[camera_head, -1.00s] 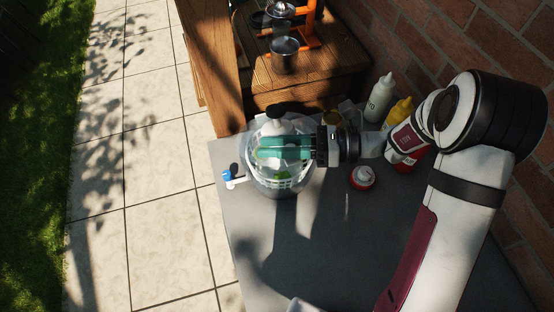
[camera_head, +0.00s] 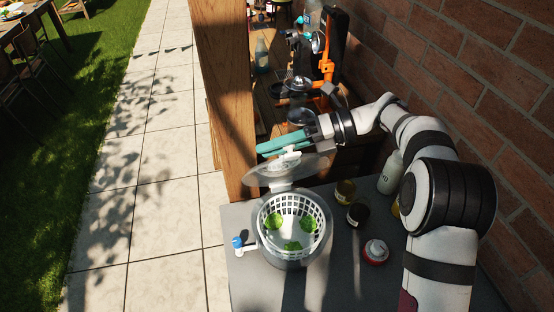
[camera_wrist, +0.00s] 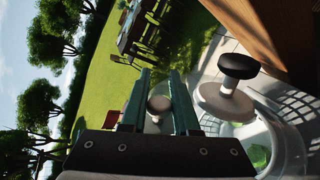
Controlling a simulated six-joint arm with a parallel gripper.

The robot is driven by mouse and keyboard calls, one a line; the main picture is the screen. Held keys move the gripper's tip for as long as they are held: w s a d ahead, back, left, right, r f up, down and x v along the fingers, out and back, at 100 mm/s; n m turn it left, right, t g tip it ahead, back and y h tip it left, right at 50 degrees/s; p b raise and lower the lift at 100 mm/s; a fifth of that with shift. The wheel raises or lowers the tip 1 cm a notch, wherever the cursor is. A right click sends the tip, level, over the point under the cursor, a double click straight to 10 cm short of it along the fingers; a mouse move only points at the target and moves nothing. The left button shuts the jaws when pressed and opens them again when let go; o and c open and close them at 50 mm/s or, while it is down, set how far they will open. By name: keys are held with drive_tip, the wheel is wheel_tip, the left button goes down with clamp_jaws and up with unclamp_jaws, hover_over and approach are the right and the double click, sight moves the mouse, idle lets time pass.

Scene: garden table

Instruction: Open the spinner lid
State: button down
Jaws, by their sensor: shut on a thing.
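The salad spinner bowl (camera_head: 290,263) stands on the grey table with its white basket (camera_head: 263,212) open to view. Green leaves (camera_head: 307,225) lie inside. The clear spinner lid (camera_head: 262,178) is tilted up behind the bowl, above its back rim; whether it touches the rim I cannot tell. The lid's black-topped crank knob (camera_wrist: 239,66) is right of the fingers.
A blue-topped tap (camera_head: 237,242) juts out left of the bowl. A red-and-white bottle (camera_head: 376,251), jars (camera_head: 345,191) and a white bottle (camera_head: 390,174) stand to the right. A wooden post (camera_head: 220,90) rises behind left. The front right tabletop is clear.

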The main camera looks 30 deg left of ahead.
drive_tip(key=shift+w+a+r, duration=0.15)
drive_tip(key=shift+w+a, duration=0.2)
drive_tip(key=shift+a, duration=0.1)
drive_tip(key=shift+m, duration=0.3)
drive_tip(key=c, duration=0.7)
unclamp_jaws()
drive_tip(key=shift+o, duration=0.2)
